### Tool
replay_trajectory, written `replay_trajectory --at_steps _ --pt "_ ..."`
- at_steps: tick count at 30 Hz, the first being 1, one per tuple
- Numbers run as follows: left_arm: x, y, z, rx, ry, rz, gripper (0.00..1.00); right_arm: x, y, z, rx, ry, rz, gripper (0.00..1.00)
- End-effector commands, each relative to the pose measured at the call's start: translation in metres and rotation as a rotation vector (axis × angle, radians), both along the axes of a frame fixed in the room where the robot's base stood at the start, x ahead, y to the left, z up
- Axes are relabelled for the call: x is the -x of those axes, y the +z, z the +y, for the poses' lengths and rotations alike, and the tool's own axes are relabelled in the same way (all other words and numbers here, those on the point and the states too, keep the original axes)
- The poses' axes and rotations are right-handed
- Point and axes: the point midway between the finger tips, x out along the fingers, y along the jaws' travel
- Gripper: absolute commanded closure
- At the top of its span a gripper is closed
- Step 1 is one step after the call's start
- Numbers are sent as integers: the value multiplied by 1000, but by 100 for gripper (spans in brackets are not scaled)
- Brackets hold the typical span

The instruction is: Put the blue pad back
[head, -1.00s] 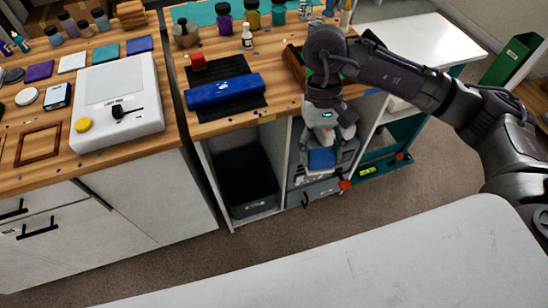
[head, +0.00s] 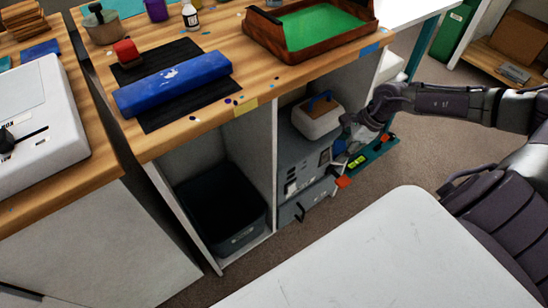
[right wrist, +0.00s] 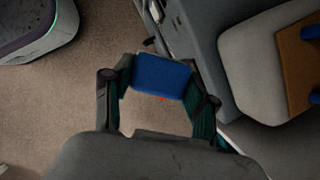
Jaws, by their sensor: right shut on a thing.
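The blue pad (right wrist: 162,76) is a small, flat block with rounded corners. In the right wrist view it sits between the fingertips of my right gripper (right wrist: 160,85), which is shut on it. In the head view my right gripper (head: 354,135) is low, in front of the right end of the workbench, beside the open shelf bay. The pad is hard to make out there. Carpet shows below the pad in the wrist view, with a grey unit close to its right. My left gripper is not in view.
In the bay, a white item with a wood-and-blue handle (head: 318,118) stands on a grey drawer unit (head: 304,168). A dark bin (head: 222,205) fills the bay to its left. Above are a blue roll (head: 172,83) and a green-lined tray (head: 318,25). A white surface (head: 385,255) fills the foreground.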

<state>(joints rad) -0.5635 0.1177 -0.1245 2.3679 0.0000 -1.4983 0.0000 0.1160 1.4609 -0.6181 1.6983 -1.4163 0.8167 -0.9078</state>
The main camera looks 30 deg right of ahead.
Motion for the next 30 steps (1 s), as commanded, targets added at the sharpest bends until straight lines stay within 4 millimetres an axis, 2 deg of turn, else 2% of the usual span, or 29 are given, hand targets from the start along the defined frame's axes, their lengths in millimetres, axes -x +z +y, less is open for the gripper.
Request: replay_trajectory --at_steps 2,5,8,21,25,30 --pt "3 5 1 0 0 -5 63 -1 -6 -9 0 -38 0 75" --pt "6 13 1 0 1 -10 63 -8 -7 -5 -6 -56 -4 75" --pt "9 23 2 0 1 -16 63 -22 -6 11 -9 -57 -8 75" --pt "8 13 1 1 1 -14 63 -97 -5 99 -8 -54 -5 75" --pt "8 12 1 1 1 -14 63 -109 -5 113 -4 -56 -1 75" --pt "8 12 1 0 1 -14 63 -115 -5 121 -3 -56 -1 75"
